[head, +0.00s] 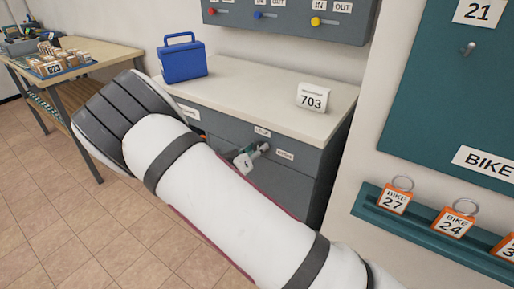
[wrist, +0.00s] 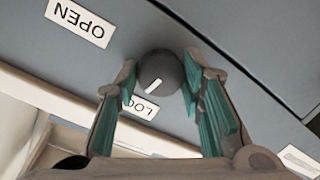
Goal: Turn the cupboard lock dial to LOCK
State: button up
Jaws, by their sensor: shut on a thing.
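The cupboard lock dial (wrist: 166,68) is a round dark grey knob with a short white mark. In the wrist view the mark slants down and left, toward the LOCK label (wrist: 138,108), which is partly covered by a finger. The OPEN label (wrist: 80,22) is up and left of the dial. My gripper (wrist: 160,74) is shut on the dial, with one teal-padded finger on each side. In the head view my gripper (head: 248,158) is at the front of the grey cupboard (head: 290,185); the dial cannot be made out there.
A blue box (head: 183,62) and a white 703 sign (head: 312,97) stand on the cupboard's pale top. A teal rack (head: 430,235) with orange bike tags is on the wall at right. A wooden table (head: 100,55) stands at left. The tiled floor at lower left is clear.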

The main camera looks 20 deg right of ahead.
jog(key=shift+n+p, duration=0.3)
jog(key=shift+n, duration=0.7)
jog(key=o, duration=1.1)
jog(key=shift+a, duration=0.1)
jog(key=v, duration=1.2)
jog(key=shift+w+a, duration=0.1)
jog(key=shift+w, duration=0.1)
